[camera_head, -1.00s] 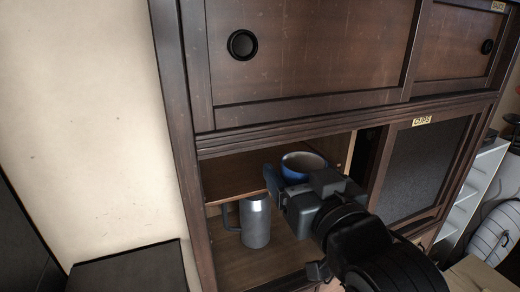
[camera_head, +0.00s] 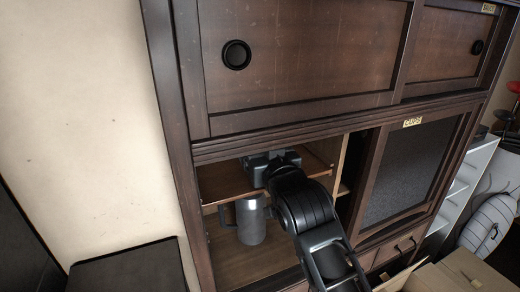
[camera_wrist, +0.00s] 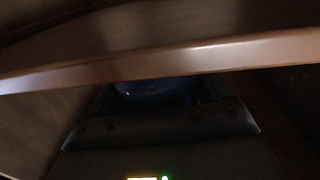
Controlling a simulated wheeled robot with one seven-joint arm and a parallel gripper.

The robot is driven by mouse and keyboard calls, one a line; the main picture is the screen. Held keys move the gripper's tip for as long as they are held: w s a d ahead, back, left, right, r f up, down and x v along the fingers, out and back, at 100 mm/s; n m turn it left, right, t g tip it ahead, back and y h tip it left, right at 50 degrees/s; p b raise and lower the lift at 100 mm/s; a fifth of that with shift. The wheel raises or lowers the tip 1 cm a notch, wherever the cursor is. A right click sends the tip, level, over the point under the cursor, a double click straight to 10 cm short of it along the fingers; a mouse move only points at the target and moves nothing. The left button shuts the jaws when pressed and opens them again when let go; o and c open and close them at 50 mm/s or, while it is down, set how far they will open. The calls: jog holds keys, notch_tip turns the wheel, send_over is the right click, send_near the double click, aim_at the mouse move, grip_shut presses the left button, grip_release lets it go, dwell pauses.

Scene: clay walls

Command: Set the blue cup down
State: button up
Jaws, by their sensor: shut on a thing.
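The blue cup (camera_wrist: 155,88) shows dimly in the wrist view, beyond the front part of my gripper. In the head view my arm hides it. My gripper (camera_head: 268,157) is shut on the cup and reaches inside the open cabinet compartment, at the level of the upper shelf (camera_head: 222,184). In the wrist view a pale wooden board edge (camera_wrist: 200,57) crosses in front of the cup. I cannot tell whether the cup touches the shelf.
A grey metal mug (camera_head: 252,222) stands on the compartment floor below the shelf, just left of my arm. The cabinet frame closes in the left side. A dark mesh door (camera_head: 415,170) labelled CUPS is at the right.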

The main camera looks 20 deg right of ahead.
jog(key=shift+f, duration=0.4)
jog(key=shift+f, duration=0.1)
jog(key=o, duration=1.1)
jog(key=shift+c, duration=0.2)
jog(key=s+a+b, duration=0.1)
jog(key=s, duration=1.1)
